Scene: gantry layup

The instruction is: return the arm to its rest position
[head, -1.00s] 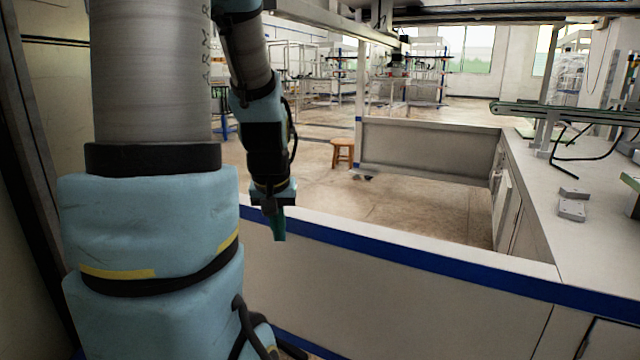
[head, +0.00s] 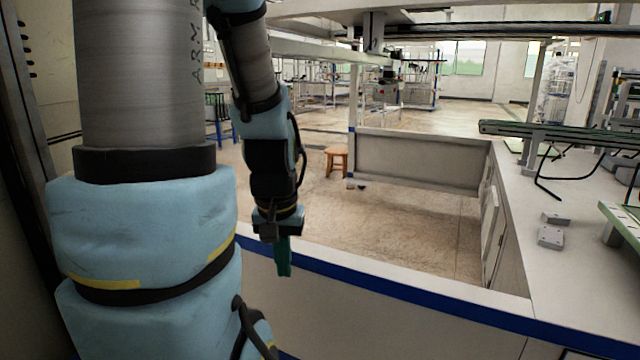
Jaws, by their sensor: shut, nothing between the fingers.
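My arm stands at the left of the head view, with its thick light-blue and grey links in front. Its forearm hangs down beside the upper link. My gripper (head: 283,262) points downward at the end of it, with dark green fingers close together and nothing held. It hangs in front of the blue-edged counter wall (head: 400,283) in the picture, and its tip overlaps that blue edge. I cannot tell how far apart they are.
A white worktop (head: 535,270) with two small grey blocks (head: 551,237) runs along the right. A green-topped rail (head: 560,133) crosses above it. A wooden stool (head: 337,161) stands on open floor (head: 385,215) beyond the counter. A low panel (head: 415,160) closes the back.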

